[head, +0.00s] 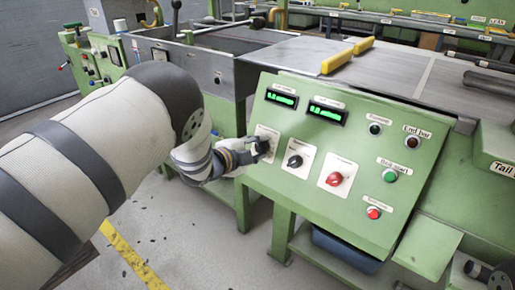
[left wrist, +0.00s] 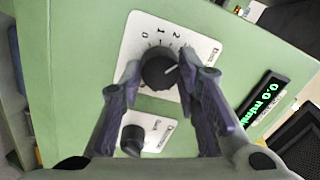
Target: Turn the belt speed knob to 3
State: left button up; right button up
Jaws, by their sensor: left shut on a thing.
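The belt speed knob (left wrist: 160,68) is a black dial on a white numbered plate (left wrist: 190,38), seen in the left wrist view. The numbers 0, 1 and 2 show on the plate; the rest are hidden or too blurred. The knob's light pointer mark is toward the right. My left gripper (left wrist: 158,88) is shut on the knob, one finger on each side. In the head view my left gripper (head: 262,147) is at the left end of the green control panel (head: 335,215) and mostly hides the knob. My right gripper is not in view.
Two green displays (head: 281,99) are above. A green button (head: 390,176) and a red button (head: 373,213) are further right.

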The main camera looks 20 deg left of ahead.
pick_arm(q)
jog(key=o, duration=1.2)
jog(key=shift+c, duration=0.2)
jog(key=shift+s, duration=0.1)
jog(key=v, duration=1.2)
